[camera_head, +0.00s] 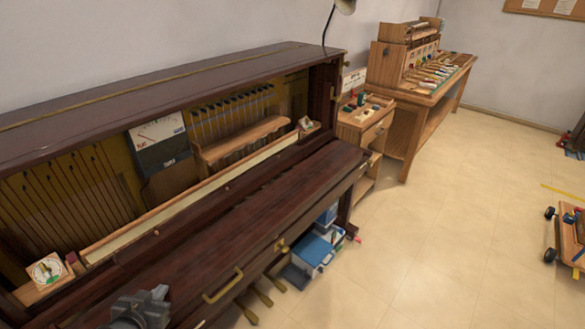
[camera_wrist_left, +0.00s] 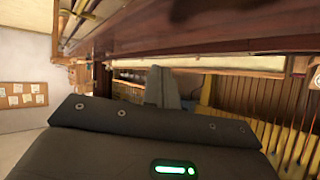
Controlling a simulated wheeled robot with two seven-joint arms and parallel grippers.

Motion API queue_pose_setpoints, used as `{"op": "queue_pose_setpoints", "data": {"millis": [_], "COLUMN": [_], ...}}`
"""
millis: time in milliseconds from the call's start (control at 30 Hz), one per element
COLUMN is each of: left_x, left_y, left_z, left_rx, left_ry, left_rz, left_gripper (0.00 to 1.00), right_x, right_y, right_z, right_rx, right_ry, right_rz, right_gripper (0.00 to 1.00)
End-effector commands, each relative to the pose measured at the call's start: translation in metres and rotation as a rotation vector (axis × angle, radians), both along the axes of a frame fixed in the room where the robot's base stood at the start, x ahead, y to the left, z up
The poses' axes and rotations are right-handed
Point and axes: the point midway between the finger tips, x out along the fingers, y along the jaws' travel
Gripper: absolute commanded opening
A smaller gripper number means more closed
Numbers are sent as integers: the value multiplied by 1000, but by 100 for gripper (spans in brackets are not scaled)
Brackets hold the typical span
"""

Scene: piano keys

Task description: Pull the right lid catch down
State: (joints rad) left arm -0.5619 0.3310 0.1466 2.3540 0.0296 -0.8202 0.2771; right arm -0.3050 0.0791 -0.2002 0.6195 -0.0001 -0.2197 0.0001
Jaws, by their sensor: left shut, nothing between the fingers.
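The dark red-brown piano (camera_head: 230,215) fills the left and middle of the head view. A small brass catch (camera_head: 281,246) sits on the front edge of its closed lid, right of the long brass handle (camera_head: 224,286). I take it to be the right lid catch; its exact position is too small to tell. My left gripper (camera_head: 140,310) is at the bottom of the head view, over the lid's left part, well left of the handle and catch. It is shut and empty, and its grey fingers (camera_wrist_left: 165,88) show in the left wrist view. My right gripper is not in view.
A dial meter (camera_head: 160,140) stands inside the open piano top. Brass pedals (camera_head: 262,294) and blue boxes (camera_head: 312,250) are below at the front. A small cabinet (camera_head: 362,125) and a workbench (camera_head: 430,90) stand beyond. The floor (camera_head: 440,220) to the right is largely clear.

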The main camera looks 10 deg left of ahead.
Motion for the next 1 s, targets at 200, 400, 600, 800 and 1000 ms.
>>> {"op": "queue_pose_setpoints", "data": {"millis": [200,400,600,800,1000], "left_x": [38,47,39,36,37], "left_y": [58,86,88,87,87], "left_z": [91,195,247,256,255], "left_rx": [45,76,90,91,90], "left_ry": [-413,-811,-998,-1028,-1026], "left_rz": [-28,-174,-296,-320,-319], "left_gripper": [0,0,0,0,0], "right_x": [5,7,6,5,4], "right_y": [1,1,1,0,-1], "right_z": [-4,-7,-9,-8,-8], "right_rx": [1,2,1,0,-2], "right_ry": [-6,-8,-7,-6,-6], "right_rz": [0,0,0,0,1], "right_gripper": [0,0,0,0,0]}}
